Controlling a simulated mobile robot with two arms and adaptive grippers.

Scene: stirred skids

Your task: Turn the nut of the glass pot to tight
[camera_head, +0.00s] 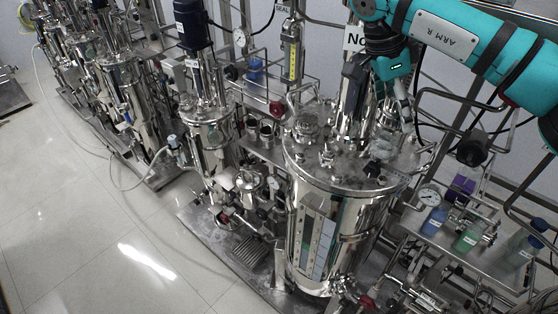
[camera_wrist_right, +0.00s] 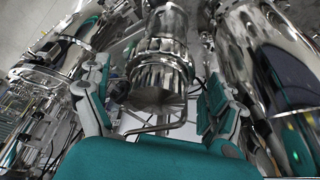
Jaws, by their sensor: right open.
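My right gripper (camera_head: 396,98) hangs from the teal arm over the lid of the large steel vessel in the head view. Below its fingers is a small glassy fitting on the lid (camera_head: 384,143), probably the glass pot; its nut is too small to make out there. In the right wrist view my right gripper (camera_wrist_right: 158,88) is open, with one teal and grey finger on each side. A ribbed shiny metal collar (camera_wrist_right: 160,62), possibly the nut, shows between and beyond the fingers. I cannot tell whether either finger touches it. My left gripper is not in view.
The large steel vessel (camera_head: 330,205) has other fittings and a tall column on its lid, close to the gripper. Pipes and a gauge (camera_head: 429,196) stand at its right, near coloured bottles (camera_head: 467,239). Other skids stand left. The tiled floor (camera_head: 90,230) is clear.

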